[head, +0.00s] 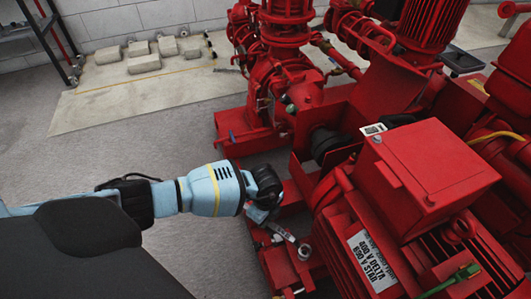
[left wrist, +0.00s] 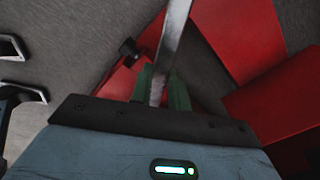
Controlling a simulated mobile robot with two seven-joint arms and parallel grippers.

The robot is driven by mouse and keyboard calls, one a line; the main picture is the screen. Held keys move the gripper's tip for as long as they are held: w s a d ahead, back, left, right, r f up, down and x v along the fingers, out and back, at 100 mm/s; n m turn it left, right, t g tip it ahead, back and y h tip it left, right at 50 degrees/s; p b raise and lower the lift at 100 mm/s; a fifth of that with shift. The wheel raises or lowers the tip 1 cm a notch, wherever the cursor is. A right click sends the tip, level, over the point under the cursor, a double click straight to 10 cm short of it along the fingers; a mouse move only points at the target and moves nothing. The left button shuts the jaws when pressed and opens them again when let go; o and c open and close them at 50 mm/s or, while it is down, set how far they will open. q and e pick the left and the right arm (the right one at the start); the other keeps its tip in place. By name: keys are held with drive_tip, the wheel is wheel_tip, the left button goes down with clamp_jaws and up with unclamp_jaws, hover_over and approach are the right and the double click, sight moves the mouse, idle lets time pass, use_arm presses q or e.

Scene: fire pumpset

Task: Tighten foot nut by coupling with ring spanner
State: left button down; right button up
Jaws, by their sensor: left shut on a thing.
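My left gripper (head: 262,212) is shut on a silver ring spanner (head: 284,233), low beside the red motor. In the left wrist view the spanner shank (left wrist: 170,45) runs up between the green fingers (left wrist: 162,92) and out of the top edge. In the head view the ring end points right, at the motor foot by the coupling. It lies at the foot nut (head: 304,251); I cannot tell whether it is seated around the nut or only over it. My right gripper is not in view.
The red motor (head: 420,180) with its terminal box stands close on the right. Red pumps and pipes (head: 285,60) rise behind. A black coupling (head: 328,142) sits above the red base frame. Grey floor (head: 190,255) is clear to the left.

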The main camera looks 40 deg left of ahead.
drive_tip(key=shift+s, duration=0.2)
use_arm(q)
drive_tip(key=shift+f, duration=0.3)
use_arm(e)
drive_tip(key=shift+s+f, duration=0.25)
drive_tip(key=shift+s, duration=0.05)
use_arm(q)
drive_tip(key=shift+f+b, duration=0.5)
drive_tip(key=shift+f, duration=0.1)
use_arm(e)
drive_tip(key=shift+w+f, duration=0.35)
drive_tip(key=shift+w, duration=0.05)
use_arm(q)
drive_tip(key=shift+f, duration=0.45)
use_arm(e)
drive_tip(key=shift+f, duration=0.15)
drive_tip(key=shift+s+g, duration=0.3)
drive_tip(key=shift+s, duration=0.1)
use_arm(q)
drive_tip(key=shift+w+b, duration=0.15)
drive_tip(key=shift+b, duration=0.15)
